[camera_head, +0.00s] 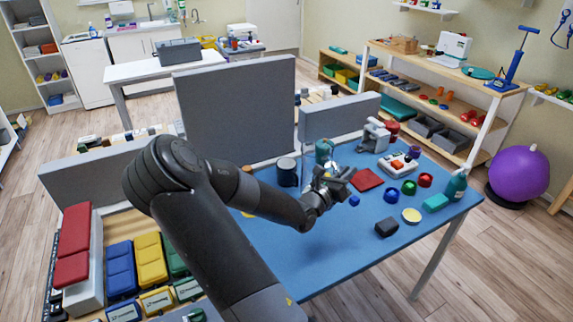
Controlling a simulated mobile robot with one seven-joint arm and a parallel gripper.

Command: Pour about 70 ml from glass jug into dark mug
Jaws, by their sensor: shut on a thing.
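A dark mug (287,174) stands upright on the blue tabletop, near the grey divider panel. My gripper (334,176) is just right of the mug and above the table. It is shut on a clear, shiny object that looks like the glass jug (343,171). The jug is small in view and partly hidden by the gripper, so its tilt and liquid level cannot be told. No liquid stream shows between jug and mug.
Grey panels (236,105) stand behind the table. A green canister (322,150) is close behind the gripper. A red pad (366,180), coloured balls (408,187), a dark block (386,227) and a teal bottle (455,186) lie rightward. The front tabletop (320,260) is clear.

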